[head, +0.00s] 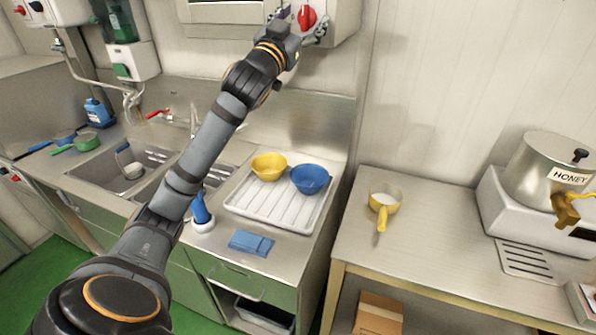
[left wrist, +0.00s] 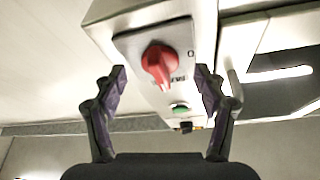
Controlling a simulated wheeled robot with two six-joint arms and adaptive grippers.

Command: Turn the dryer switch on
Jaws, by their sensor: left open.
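The dryer switch is a red rotary knob (head: 307,18) on the front of a grey metal cabinet, at the top of the head view. In the left wrist view the red knob (left wrist: 160,64) sits on a pale plate with a "0" mark at its upper right. My left gripper (head: 303,28) is raised in front of the cabinet. In the left wrist view its two fingers (left wrist: 162,85) are spread, one on each side of the knob, with nothing between them touching it. A green button (left wrist: 180,109) shows beyond the knob. My right gripper is not in view.
Below are a sink (head: 101,166), a white drain tray (head: 238,207) with a yellow bowl (head: 268,166) and a blue bowl (head: 310,179), and a blue cloth (head: 251,243). A table (head: 430,235) at right holds a yellow pan (head: 384,202) and a honey kettle (head: 545,165).

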